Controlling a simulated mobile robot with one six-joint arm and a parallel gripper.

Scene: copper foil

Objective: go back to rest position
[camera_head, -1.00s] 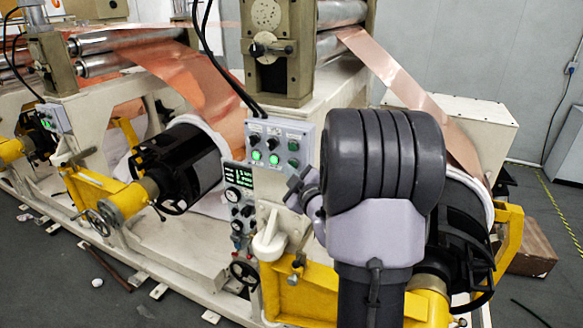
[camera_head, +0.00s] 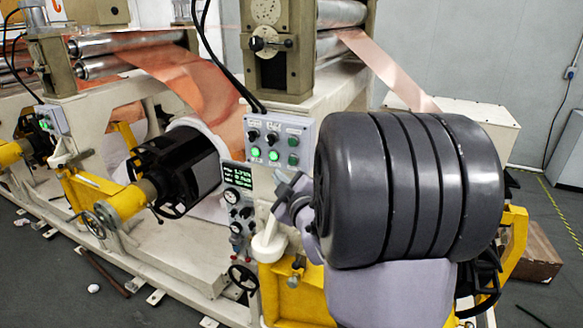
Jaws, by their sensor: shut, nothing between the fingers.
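My arm rises at the right of the picture, its large dark ribbed joint close to the camera. My gripper (camera_head: 287,194) shows as a small grey shape at the left edge of that joint, partly hidden behind it. It is shut and empty. In the picture it overlaps the machine just below the grey control box (camera_head: 276,141); I cannot tell how far it is from the machine.
The copper foil machine fills the left and middle, with copper foil (camera_head: 192,84), a black roll holder (camera_head: 180,165) and a yellow arm (camera_head: 105,195). A white box (camera_head: 470,120) stands behind right. Grey floor (camera_head: 545,205) is open at far right.

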